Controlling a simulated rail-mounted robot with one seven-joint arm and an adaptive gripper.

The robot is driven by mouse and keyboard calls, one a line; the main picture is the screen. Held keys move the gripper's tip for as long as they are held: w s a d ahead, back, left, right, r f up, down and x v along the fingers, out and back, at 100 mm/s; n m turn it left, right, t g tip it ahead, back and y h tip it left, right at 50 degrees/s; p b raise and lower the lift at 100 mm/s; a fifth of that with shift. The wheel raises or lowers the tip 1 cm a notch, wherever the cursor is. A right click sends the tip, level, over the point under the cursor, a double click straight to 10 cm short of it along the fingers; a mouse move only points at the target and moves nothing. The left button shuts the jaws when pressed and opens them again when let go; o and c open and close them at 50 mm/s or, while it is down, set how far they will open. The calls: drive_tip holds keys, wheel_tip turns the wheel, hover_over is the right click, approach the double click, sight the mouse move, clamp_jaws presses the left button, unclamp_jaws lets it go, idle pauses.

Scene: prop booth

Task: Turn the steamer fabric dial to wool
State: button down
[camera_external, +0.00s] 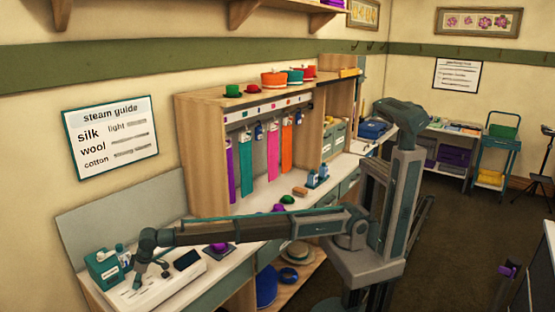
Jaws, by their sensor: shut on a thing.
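A white flat-topped unit (185,280), seemingly the steamer, lies at the near left end of the counter. Small dark marks and a dark panel (187,260) show on its top. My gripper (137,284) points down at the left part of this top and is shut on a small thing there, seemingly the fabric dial. The gripper covers the dial, so its pointer and setting cannot be read. A steam guide sign (112,137) on the wall lists silk, wool and cotton.
A teal box (103,269) and a small bottle (124,256) stand just behind the unit. A purple item (219,247) sits to its right. My arm stretches low over the counter. A wooden cabinet (200,140) with hanging ribbons stands behind. The dark floor (460,240) at right is mostly open.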

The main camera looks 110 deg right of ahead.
drive_tip(key=shift+m+h, duration=0.4)
drive_tip(key=shift+m, duration=0.7)
drive_tip(key=c, duration=0.8)
unclamp_jaws()
drive_tip(key=v, duration=1.2)
drive_tip(key=shift+w+a, duration=0.1)
drive_tip(key=shift+w, duration=0.05)
